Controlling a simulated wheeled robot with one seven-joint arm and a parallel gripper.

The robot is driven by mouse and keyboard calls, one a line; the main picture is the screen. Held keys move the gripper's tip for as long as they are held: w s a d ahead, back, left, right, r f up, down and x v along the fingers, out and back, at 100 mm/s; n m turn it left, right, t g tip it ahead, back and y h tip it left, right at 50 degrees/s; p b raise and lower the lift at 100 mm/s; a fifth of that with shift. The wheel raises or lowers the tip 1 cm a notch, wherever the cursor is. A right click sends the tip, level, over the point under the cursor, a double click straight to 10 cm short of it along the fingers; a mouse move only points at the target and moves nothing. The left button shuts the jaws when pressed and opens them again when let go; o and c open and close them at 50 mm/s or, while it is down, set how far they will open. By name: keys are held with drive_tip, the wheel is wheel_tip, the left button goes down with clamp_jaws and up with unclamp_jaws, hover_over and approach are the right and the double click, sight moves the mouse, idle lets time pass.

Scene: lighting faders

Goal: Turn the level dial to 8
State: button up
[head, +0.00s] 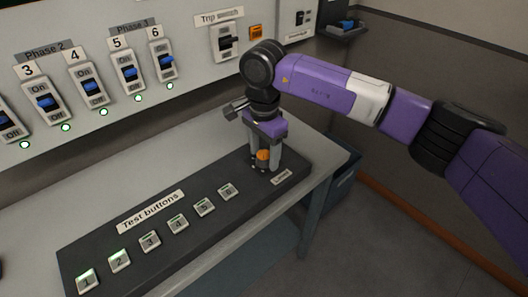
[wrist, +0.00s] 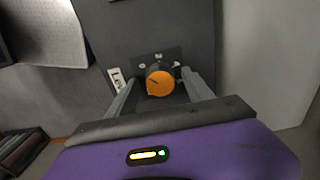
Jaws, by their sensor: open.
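The level dial (head: 263,155) is an orange knob at the right end of the dark panel, beside a label (head: 281,177) that reads "Level". In the wrist view the orange dial (wrist: 160,83) shows a dark pointer line towards its left side. Small scale marks stand behind it, too small to read. My gripper (head: 266,162) points down over the dial with its jaws open. In the wrist view my gripper (wrist: 160,92) has one finger on each side of the dial, with some space visible. I cannot tell whether either finger touches it.
Several numbered test buttons (head: 178,224) line the dark panel (head: 105,237) left of the dial. A wall board (head: 200,65) above holds several blue switches and a trip switch (head: 228,42). The table's right edge (head: 325,172) is close to my gripper.

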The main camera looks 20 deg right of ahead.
clamp_jaws()
drive_tip(key=shift+m, duration=0.3)
